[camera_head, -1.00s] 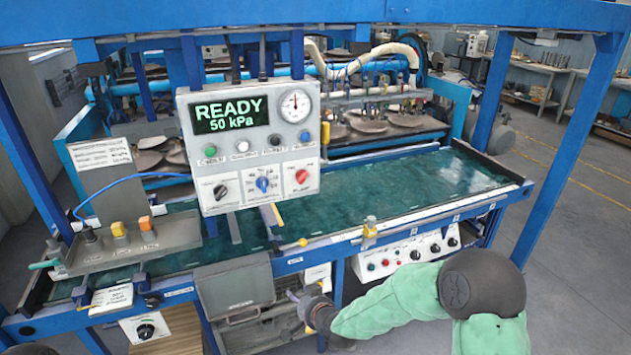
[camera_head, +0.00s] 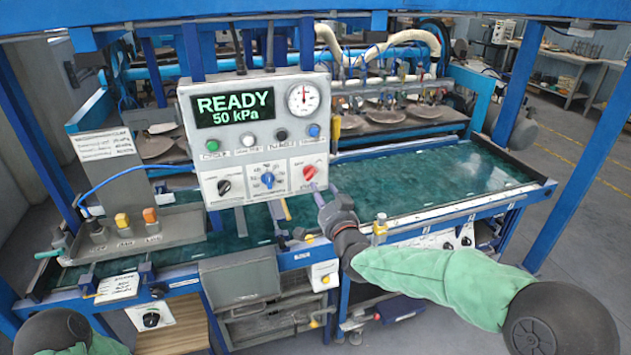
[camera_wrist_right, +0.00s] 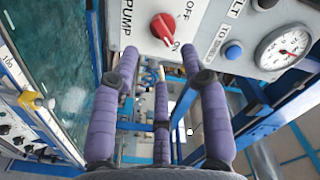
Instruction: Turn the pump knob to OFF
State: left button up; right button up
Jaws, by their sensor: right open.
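The red pump knob (camera_head: 310,172) sits at the lower right of the grey control panel (camera_head: 245,165). In the right wrist view the knob (camera_wrist_right: 163,30) shows close up between the words PUMP, OFF and ON, and its handle end points toward ON. My right gripper (camera_head: 319,190) is just below and in front of the knob. In the wrist view its purple fingers (camera_wrist_right: 161,55) are open, with the knob just beyond the gap between them; contact is not visible. My left gripper is out of view; only part of that arm shows at bottom left.
A black and a blue knob (camera_head: 267,180) sit left of the red one, with several push buttons above. The screen (camera_head: 235,107) reads READY 50 kPa beside a round gauge (camera_head: 304,98). A green conveyor bed (camera_head: 430,178) runs behind my right arm.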

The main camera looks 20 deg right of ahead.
aim_at(311, 173)
jog(key=shift+w+a+b, duration=0.15)
jog(key=shift+w+b, duration=0.15)
jog(key=shift+w, duration=3.25)
grip_shut()
